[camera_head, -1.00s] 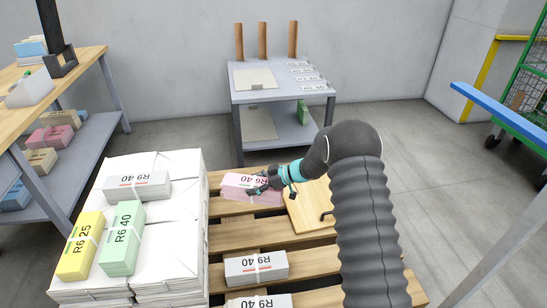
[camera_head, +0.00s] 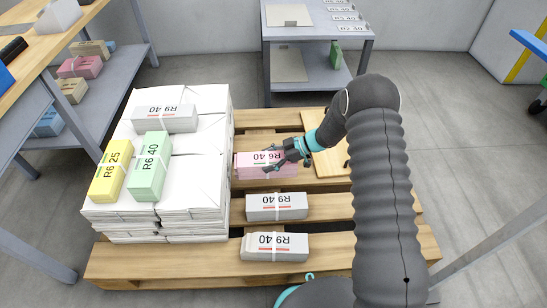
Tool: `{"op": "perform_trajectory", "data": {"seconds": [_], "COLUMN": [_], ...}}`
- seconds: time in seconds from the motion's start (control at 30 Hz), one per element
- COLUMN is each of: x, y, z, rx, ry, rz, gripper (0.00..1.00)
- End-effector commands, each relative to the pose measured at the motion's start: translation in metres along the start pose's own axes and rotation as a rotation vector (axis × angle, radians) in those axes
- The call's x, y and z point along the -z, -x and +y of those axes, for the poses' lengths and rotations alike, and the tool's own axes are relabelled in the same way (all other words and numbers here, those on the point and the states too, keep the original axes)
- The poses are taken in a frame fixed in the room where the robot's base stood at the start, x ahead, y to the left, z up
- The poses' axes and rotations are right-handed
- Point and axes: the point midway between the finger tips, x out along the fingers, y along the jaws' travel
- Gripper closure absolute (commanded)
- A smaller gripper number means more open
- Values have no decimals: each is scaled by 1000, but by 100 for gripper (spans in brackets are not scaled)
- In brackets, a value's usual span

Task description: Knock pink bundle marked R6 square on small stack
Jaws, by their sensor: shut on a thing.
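The pink bundle (camera_head: 262,170) marked R6 40 lies at the back of the wooden pallet, close against the right side of the big white-wrapped stack (camera_head: 196,185). Its label reads upside down from here. My gripper (camera_head: 276,155) reaches in from the right and is shut on the right part of the pink bundle. The fingers hide part of its top and right end. I cannot tell whether another layer lies under the pink bundle.
Two grey R9 40 bundles (camera_head: 277,207) (camera_head: 274,247) lie on the pallet (camera_head: 170,267) in front. Yellow (camera_head: 111,171), green (camera_head: 149,167) and grey (camera_head: 165,118) bundles top the white stack. A wooden board (camera_head: 328,158) lies right of my gripper. A grey table (camera_head: 318,33) stands behind.

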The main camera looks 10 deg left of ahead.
Motion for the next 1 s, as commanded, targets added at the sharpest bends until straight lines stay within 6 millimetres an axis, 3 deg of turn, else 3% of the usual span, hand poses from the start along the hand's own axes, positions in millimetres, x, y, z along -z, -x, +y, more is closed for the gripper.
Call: {"op": "perform_trajectory", "data": {"seconds": [0.6, 1.0], "x": [-54, -57], "y": [-29, -31], "z": [1, 1], "rx": [-3, -3], "ry": [1, 1], "rz": [2, 2], "gripper": [99, 99]}}
